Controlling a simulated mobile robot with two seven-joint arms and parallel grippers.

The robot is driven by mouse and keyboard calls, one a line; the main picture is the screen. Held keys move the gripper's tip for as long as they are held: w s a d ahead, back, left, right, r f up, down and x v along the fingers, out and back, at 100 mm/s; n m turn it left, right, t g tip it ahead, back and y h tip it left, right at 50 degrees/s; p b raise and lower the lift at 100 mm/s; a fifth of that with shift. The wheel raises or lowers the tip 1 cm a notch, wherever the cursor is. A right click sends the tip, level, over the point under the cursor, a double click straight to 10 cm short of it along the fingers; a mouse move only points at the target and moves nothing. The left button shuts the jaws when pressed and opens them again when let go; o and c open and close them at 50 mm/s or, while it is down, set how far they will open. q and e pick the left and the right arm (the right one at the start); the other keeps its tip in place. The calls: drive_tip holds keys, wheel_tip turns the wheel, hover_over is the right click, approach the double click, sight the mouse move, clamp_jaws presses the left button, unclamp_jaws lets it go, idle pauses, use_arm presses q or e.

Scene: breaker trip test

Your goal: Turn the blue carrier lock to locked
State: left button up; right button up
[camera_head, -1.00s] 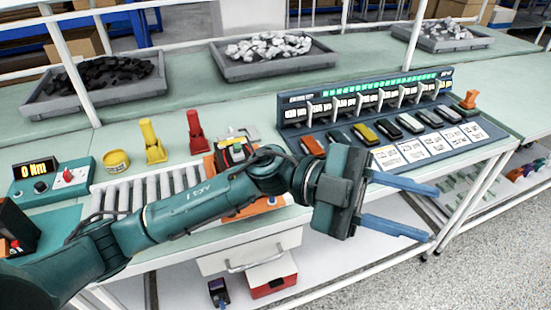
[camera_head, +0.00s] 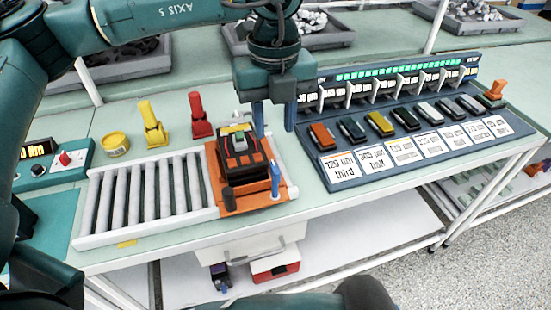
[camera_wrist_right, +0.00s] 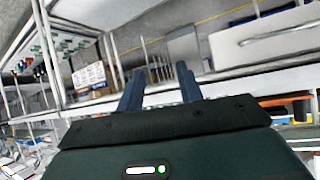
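The orange carrier (camera_head: 247,203) sits at the right end of the roller track and bears a black breaker (camera_head: 243,163) with red and yellow parts. The blue carrier lock (camera_head: 275,180) is a small lever standing roughly upright at the carrier's front right corner. My left gripper (camera_head: 274,118) points down with its two blue fingers apart and nothing between them. It is above and behind the lock, apart from it. My right gripper (camera_wrist_right: 160,70) shows in the right wrist view, its fingers apart and empty, with the bench structure beyond.
The roller track (camera_head: 150,195) runs left of the carrier. A yellow stand (camera_head: 152,125), a red stand (camera_head: 199,117) and a yellow tin (camera_head: 116,145) stand behind it. A blue rack (camera_head: 400,125) with coloured modules and printed cards is close on the right.

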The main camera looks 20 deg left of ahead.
sight(275, 167)
use_arm(q)
wheel_tip(275, 167, down, 10)
drive_tip(key=shift+f+p, duration=0.2)
drive_tip(key=shift+p, duration=0.55)
clamp_jaws()
